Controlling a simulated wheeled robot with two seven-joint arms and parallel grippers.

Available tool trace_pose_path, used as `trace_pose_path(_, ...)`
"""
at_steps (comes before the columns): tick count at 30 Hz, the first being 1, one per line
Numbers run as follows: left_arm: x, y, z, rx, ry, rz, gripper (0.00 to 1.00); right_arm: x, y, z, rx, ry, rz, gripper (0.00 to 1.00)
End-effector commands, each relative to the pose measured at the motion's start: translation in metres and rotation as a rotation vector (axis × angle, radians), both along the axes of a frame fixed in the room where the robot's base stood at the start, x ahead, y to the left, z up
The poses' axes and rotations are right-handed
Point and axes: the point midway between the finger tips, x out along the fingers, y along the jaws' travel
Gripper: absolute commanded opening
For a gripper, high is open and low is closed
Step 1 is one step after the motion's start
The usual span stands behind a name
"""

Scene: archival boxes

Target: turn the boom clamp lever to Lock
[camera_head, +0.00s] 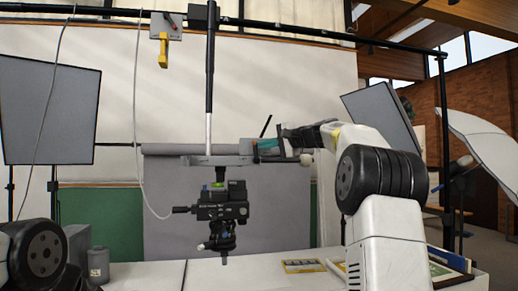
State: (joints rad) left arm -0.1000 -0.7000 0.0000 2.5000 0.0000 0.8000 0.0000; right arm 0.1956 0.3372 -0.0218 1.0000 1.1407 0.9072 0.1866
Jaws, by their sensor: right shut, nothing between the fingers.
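A grey plate (175,30) hangs on the black overhead boom (120,12), just left of a black clamp block (203,15). A yellow lever-like handle (162,53) points down from the plate's lower left, and a small dark and red part shows on its face. Any Lock marking is too small to read. My right gripper (262,148) is shut and empty, well below and to the right of the yellow handle, at the right end of a horizontal bracket (215,160). Contact with the bracket cannot be told. My left gripper is out of view.
A black camera (222,205) hangs under the bracket on a vertical column (209,90). A thin cable (137,110) hangs left of the column. Grey panels (50,110) stand at both sides. A white table (210,272) lies below. The space between handle and gripper includes the column.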

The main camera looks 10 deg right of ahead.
Motion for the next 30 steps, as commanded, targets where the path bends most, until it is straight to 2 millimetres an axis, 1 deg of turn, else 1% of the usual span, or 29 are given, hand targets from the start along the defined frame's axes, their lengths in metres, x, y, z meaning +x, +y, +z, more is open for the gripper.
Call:
trace_pose_path(6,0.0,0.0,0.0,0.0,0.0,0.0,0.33,0.0,0.013,0.004,-0.191,-0.008,0.002,0.0)
trace_pose_path(13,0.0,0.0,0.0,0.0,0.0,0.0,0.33,0.0,0.022,0.005,-0.343,-0.012,0.002,0.0)
trace_pose_path(30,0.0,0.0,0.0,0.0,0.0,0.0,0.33,-0.001,0.029,0.004,-0.335,-0.01,0.0,0.0)
